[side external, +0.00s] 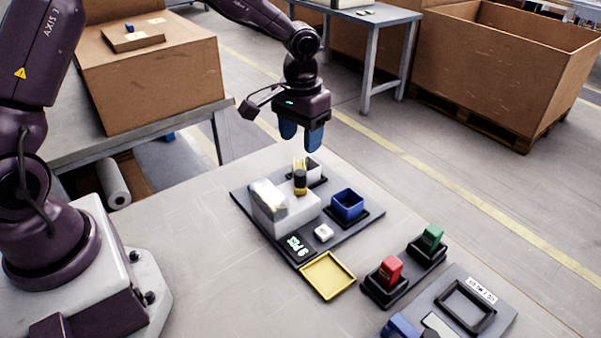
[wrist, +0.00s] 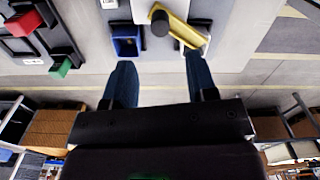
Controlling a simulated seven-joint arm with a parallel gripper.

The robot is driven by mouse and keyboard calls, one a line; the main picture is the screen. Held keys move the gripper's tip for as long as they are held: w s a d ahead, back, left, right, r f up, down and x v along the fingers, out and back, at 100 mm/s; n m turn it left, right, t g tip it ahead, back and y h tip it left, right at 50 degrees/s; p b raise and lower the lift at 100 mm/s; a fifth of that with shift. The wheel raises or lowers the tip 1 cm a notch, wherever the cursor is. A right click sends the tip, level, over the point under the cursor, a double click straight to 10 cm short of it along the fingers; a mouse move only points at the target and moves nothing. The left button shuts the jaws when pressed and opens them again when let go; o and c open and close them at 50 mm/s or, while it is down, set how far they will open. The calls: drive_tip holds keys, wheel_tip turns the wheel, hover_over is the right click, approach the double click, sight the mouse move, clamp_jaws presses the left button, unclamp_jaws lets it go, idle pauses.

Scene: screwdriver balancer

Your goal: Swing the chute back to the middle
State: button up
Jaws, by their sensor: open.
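The chute (side external: 301,167) is a yellow trough on the white balancer housing (side external: 284,213). A dark round knob (side external: 300,181) stands at its inner end. In the wrist view the chute (wrist: 184,31) slants from the knob down to the right, its end over a pale bin (wrist: 191,45) and away from the blue bin (wrist: 127,42). My gripper (side external: 300,142) hangs above and behind the chute, open and empty. In the wrist view my gripper (wrist: 159,62) has its right fingertip close below the chute's outer end; whether they touch I cannot tell.
The blue bin (side external: 348,205) sits on the dark base plate, with a white button (side external: 323,232) and a lit display nearby. A yellow tray (side external: 327,276) lies in front. Red (side external: 389,271) and green (side external: 432,238) blocks stand in black holders at the right.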

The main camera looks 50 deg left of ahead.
sight(300, 172)
wheel_tip(300, 172, down, 9)
drive_tip(key=shift+f, duration=0.2)
clamp_jaws()
idle(0.3)
